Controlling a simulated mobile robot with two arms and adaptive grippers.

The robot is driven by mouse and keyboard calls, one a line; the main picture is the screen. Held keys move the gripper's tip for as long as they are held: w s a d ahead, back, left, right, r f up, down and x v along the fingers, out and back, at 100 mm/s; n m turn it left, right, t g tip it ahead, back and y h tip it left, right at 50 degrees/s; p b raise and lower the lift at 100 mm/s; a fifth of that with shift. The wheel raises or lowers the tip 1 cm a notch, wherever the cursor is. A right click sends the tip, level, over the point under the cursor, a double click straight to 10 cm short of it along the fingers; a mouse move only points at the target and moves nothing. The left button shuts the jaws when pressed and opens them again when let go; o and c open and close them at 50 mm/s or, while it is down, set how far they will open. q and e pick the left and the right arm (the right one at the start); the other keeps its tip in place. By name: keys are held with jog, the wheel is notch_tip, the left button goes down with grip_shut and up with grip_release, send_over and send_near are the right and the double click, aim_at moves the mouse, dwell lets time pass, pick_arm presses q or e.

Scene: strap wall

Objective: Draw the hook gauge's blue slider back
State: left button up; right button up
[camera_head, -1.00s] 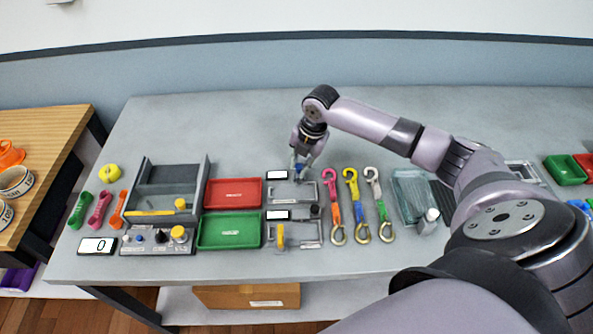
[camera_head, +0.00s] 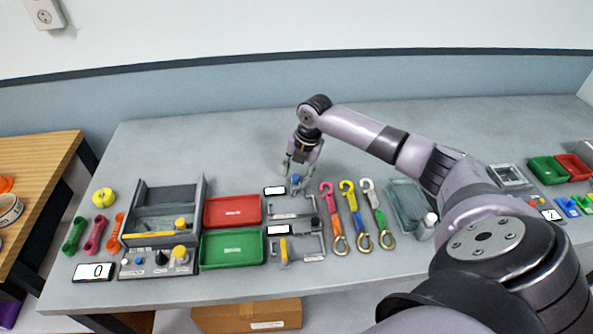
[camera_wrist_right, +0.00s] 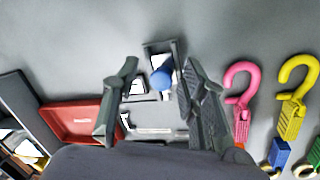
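The hook gauge (camera_head: 292,207) is a grey frame with a small white-and-black display, lying on the table beside the red tray. Its blue slider (camera_head: 296,181) stands at the frame's far end. My right gripper (camera_head: 299,168) is over that far end, fingers pointing down and spread. In the right wrist view the blue slider (camera_wrist_right: 161,79) shows as a round knob between the two open fingers (camera_wrist_right: 158,85), with a gap on each side; height above it is hard to judge. A second gauge with a yellow slider (camera_head: 284,250) lies nearer. My left gripper is out of view.
The red tray (camera_head: 232,211) and green tray (camera_head: 231,249) lie left of the gauges. Pink (camera_head: 333,215), yellow (camera_head: 352,213) and white (camera_head: 373,212) hooks on straps lie close on the right. The table behind the gauges is clear.

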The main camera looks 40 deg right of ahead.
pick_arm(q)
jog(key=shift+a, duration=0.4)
pick_arm(e)
jog(key=shift+r, duration=0.1)
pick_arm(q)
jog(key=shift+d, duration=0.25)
pick_arm(e)
jog(key=v, duration=1.2)
